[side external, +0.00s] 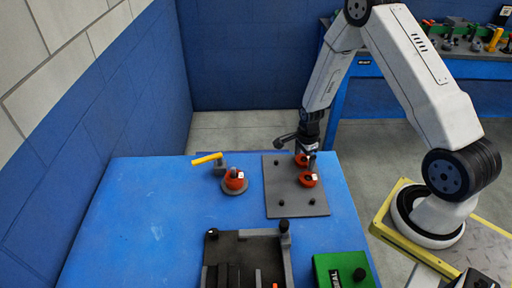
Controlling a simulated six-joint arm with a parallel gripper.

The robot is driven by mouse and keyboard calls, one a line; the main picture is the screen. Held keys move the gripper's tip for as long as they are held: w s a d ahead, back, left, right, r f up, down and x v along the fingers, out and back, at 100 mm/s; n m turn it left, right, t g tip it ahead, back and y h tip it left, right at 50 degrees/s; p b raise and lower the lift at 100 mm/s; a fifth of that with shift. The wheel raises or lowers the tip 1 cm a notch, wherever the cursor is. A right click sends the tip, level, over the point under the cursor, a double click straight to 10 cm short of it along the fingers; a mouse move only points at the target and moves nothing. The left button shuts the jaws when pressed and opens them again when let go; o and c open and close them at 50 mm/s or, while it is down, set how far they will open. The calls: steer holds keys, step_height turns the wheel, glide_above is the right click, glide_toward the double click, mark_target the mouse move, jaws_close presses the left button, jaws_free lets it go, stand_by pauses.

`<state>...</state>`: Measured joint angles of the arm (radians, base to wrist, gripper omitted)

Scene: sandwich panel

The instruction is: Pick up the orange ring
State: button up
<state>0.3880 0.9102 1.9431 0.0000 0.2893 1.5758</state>
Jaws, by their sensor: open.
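An orange ring-like piece (308,181) with a dark middle sits on the grey plate (287,203) on the blue table. A second orange piece (301,160) is just behind it, partly hidden by my gripper. A third orange piece (234,180) with a white mark rests on a round grey base to the left. My gripper (308,157) points down over the back right of the plate, close to the two orange pieces. It is open. The fingertips are small here, and I cannot tell whether they touch either piece.
A black slotted tray (221,249) and a green box (343,270) are at the front. Small dark knobs stick up from the plate. The left side of the blue table (140,225) is clear.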

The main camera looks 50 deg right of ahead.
stand_by(0.5)
steer(key=c, duration=1.1)
steer(key=shift+o, duration=0.2)
steer(key=shift+r, duration=0.1)
steer(key=shift+w+r, duration=0.1)
steer(key=shift+r, duration=0.7)
steer(key=s+a+r, duration=0.4)
steer(key=s+r, duration=0.7)
steer(key=s, duration=0.2)
steer(key=shift+s, duration=0.25)
steer(key=shift+a, duration=0.1)
